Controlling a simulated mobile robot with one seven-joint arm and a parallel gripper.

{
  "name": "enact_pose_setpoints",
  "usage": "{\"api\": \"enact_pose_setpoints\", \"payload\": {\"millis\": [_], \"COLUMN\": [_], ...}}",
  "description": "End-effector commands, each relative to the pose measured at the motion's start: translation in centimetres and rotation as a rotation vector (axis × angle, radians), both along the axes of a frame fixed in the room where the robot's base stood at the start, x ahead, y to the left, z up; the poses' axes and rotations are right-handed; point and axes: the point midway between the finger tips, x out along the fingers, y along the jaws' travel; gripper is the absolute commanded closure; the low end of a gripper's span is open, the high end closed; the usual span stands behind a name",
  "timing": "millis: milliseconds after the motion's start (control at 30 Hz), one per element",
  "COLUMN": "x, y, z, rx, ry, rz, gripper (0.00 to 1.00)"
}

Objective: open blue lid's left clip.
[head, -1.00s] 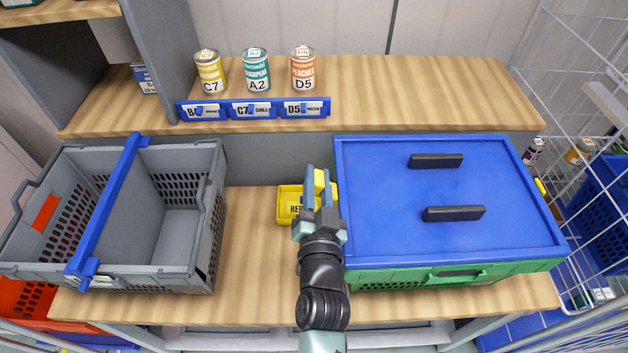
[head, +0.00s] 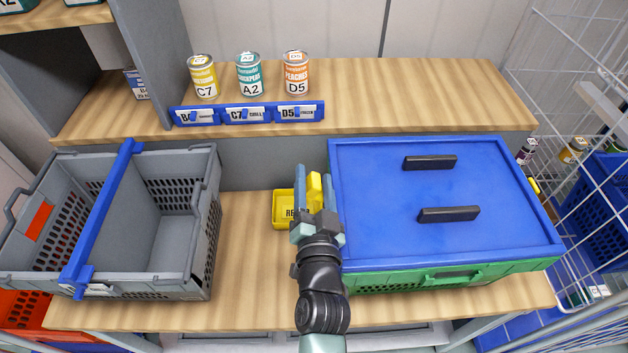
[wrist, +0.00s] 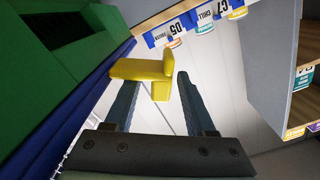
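The blue lid (head: 385,200) lies on a green crate (head: 455,276) on the right of the bench. Its left clip (head: 315,187) is a yellow piece at the lid's left edge. In the wrist view the clip (wrist: 140,69) looks L-shaped and sticks out from the blue edge. My gripper (head: 314,190) is at the lid's left side, with its fingers apart on either side of the clip in the head view. In the wrist view the fingers (wrist: 157,88) are open and the clip shows near their tips. I cannot tell whether a finger touches it.
A grey crate (head: 215,235) with a blue bar stands on the left. A yellow bin (head: 283,210) sits just behind my gripper. Several cans stand on the rear shelf above a blue label rail (head: 250,115). A wire rack (head: 590,90) is at the right.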

Motion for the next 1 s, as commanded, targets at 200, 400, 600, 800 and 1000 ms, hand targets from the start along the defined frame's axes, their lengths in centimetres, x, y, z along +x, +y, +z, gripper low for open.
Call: {"api": "enact_pose_setpoints", "payload": {"millis": [200,400,600,800,1000], "x": [0.0,-1.2,-4.7,-8.5,-11.4], "y": [0.0,0.0,0.1,0.1,0.0], "z": [0.0,-0.2,-0.4,-0.3,-0.2], "rx": [-0.001,-0.001,-0.001,-0.002,-0.001], "ry": [0.0,0.001,0.002,0.003,0.003], "rz": [0.0,0.001,0.0,0.001,0.002], "gripper": [0.45,0.45,0.45,0.45,0.45]}}
